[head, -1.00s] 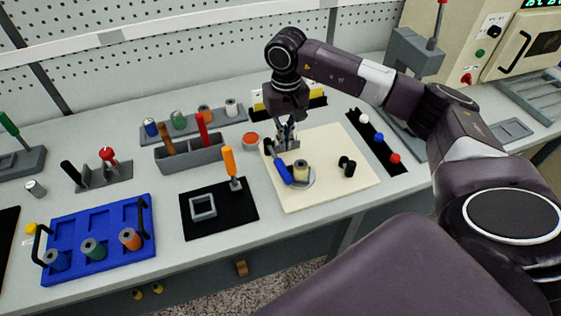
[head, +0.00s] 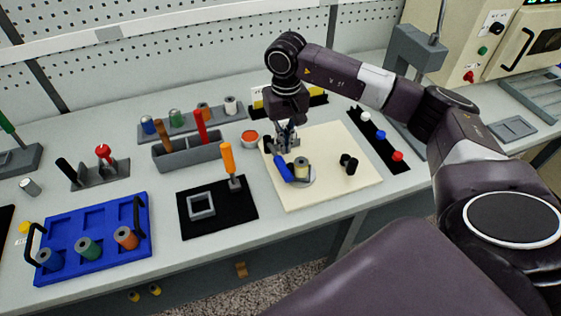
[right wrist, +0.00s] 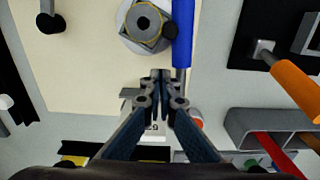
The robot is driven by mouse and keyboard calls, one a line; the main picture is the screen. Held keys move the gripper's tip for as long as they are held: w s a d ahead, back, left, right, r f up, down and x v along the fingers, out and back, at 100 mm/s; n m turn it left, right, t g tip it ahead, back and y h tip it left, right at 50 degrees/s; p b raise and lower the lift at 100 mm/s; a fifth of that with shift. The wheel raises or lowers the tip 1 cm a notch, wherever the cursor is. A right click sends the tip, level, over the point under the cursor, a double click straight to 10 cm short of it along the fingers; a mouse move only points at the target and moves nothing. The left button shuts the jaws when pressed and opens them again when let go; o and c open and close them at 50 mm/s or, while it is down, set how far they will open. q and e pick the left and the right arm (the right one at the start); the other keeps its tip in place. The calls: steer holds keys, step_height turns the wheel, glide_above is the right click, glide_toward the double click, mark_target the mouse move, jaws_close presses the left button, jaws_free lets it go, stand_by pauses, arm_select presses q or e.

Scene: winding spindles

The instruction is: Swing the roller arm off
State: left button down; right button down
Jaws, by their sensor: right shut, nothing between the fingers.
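The roller arm carries a long blue roller (head: 281,167), which lies close along the left side of an upright spindle (head: 302,167) with a yellowish winding. The spindle stands on a round grey base on a cream board (head: 345,190). My right gripper (head: 288,143) is shut and empty, pointing down just behind the spindle, near the roller's far end. In the right wrist view the shut fingertips (right wrist: 161,76) are beside the end of the blue roller (right wrist: 183,35), and the spindle (right wrist: 145,24) is above them. I cannot tell whether the fingers touch the roller. My left gripper is out of view.
A black strip with coloured knobs (head: 380,135) lies to the right. A black mat (head: 215,214) with an orange-handled tool (head: 228,160) is on the left, and a small red-topped cup (head: 250,138) is behind.

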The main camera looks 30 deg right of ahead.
steer(key=shift+f+b, duration=0.8)
steer(key=shift+f, duration=0.2)
steer(key=shift+a, duration=0.1)
